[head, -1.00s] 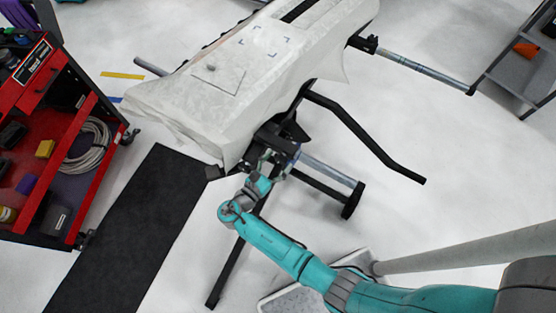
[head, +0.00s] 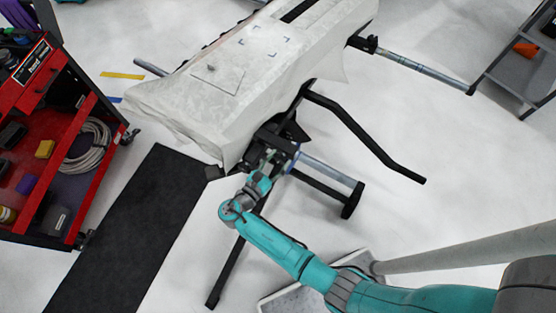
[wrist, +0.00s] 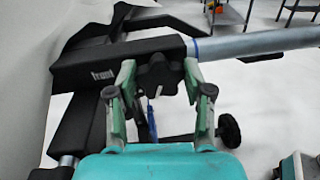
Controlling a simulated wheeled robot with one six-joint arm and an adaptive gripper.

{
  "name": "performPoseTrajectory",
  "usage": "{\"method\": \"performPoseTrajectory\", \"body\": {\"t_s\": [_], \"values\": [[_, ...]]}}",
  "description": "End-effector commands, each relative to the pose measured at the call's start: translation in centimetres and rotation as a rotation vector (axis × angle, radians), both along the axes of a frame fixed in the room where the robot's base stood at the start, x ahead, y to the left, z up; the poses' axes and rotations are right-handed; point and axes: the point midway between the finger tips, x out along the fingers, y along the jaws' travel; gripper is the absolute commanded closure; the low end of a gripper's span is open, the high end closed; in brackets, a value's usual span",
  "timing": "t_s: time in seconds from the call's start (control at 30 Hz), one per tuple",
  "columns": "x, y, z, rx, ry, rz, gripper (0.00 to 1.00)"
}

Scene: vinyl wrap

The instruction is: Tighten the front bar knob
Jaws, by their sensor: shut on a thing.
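The front bar knob (wrist: 158,76) is a black lobed knob under the black sleeve marked "front" (wrist: 88,72) in the wrist view. My gripper (wrist: 158,84) is shut on the knob, with one green finger on each side of it. The silver front bar (wrist: 255,43) runs out of the sleeve to the right, with a blue ring mark close to the sleeve's end. In the head view my gripper (head: 268,163) is at the stand's near end beside the front bar (head: 328,170), and the knob is hidden there.
A cloth-draped part (head: 215,85) lies on the stand above my gripper. A bent black leg (head: 365,138) reaches out to the right. A red tool cart (head: 75,140) stands at left beside a black mat (head: 120,235). The white floor at right is largely clear.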

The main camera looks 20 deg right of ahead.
Motion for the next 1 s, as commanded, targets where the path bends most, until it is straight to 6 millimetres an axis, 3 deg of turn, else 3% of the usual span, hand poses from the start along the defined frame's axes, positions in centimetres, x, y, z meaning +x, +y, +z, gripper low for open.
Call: {"method": "performPoseTrajectory", "body": {"t_s": [1.0], "values": [[-0.39, -0.28, -0.09, 0.505, -0.749, -0.001, 0.84]]}}
